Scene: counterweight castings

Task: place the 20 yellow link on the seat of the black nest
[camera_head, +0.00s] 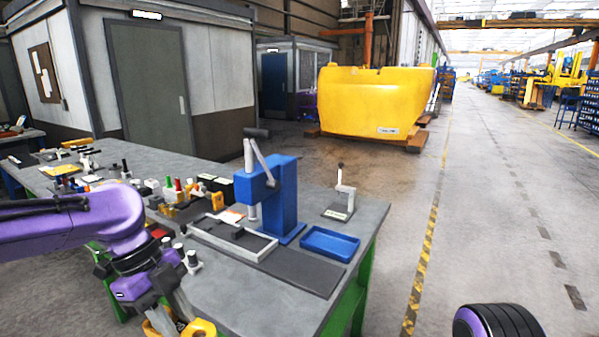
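My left gripper (180,325) hangs at the bottom edge, in front of the workbench, and its tip is partly cut off. Yellow shapes show at its end. I cannot tell whether they are a held link or part of the gripper. A small yellow piece (217,200) stands among the parts on the bench, and I cannot read a number on it. A dark block (240,234) lies in a light-rimmed tray by the blue press. It may be the black nest, but its seat cannot be made out. My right gripper is out of view.
The blue lever press (284,195) stands on the workbench (365,220). A blue tray (330,243) and a small gauge stand (341,195) are to its right. Many small parts crowd the bench's left. A yellow casting (370,100) rests behind.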

